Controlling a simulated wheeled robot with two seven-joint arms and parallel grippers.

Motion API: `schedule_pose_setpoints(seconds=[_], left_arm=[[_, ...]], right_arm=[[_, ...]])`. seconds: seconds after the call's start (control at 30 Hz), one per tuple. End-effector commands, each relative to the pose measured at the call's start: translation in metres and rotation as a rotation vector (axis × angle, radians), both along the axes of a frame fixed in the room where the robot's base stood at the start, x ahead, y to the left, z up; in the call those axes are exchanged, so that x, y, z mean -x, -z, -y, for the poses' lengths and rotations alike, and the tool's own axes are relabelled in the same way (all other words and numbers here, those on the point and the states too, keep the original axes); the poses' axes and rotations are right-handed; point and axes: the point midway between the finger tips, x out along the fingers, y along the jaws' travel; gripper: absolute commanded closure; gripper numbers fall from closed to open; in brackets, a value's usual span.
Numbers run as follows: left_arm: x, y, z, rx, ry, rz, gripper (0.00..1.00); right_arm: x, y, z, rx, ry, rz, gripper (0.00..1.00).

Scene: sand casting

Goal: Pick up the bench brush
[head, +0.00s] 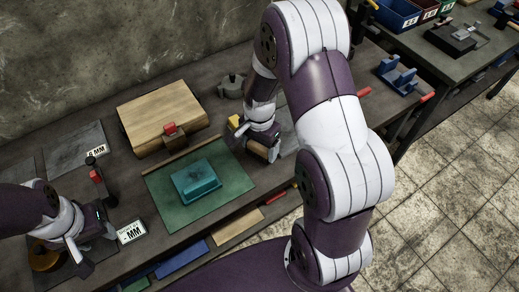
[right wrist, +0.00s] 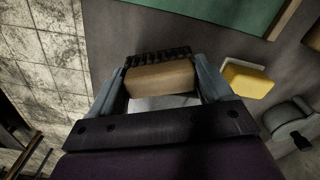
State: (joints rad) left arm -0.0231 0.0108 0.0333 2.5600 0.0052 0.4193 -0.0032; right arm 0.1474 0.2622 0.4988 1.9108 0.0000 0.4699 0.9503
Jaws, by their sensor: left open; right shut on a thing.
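The bench brush (right wrist: 160,77) has a pale wooden block and a row of dark bristles. In the right wrist view it lies across the jaws of my right gripper (right wrist: 160,88), with a finger against each end. In the head view the brush (head: 257,150) shows as a small brown piece at my right gripper (head: 262,146), just right of the green mat. I cannot tell whether it is clear of the bench. My left gripper (head: 88,250) is open at the lower left, with nothing seen between its fingers.
The green mat (head: 231,195) bears a teal block (head: 196,181). A wooden box (head: 160,112) stands behind it. A yellow block (right wrist: 247,83) and a grey pot (head: 232,86) are close to my right gripper.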

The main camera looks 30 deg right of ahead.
Motion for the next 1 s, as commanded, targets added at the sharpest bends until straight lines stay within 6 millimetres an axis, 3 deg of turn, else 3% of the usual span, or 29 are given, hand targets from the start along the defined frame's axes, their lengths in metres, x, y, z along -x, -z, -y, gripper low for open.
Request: schedule_pose_setpoints(seconds=[0.1, 0.5, 0.7, 0.97, 1.0], left_arm=[[0.0, 0.002, 0.0, 0.0, 0.0, 0.0, 0.51], [0.0, 0.008, 0.0, 0.0, 0.0, 0.0, 0.51], [0.0, 0.008, 0.0, 0.0, 0.0, 0.0, 0.51], [0.0, 0.008, 0.0, 0.0, 0.0, 0.0, 0.51], [0.0, 0.008, 0.0, 0.0, 0.0, 0.0, 0.51]], right_arm=[[-0.001, -0.024, 0.001, 0.001, 0.001, 0.006, 0.56], [0.066, -0.077, 0.068, 0.002, 0.006, 0.003, 0.56], [0.081, -0.089, 0.082, 0.0, 0.001, 0.0, 0.56], [0.082, -0.09, 0.083, 0.0, 0.0, 0.0, 0.56], [0.082, -0.09, 0.083, 0.0, 0.0, 0.0, 0.3]])
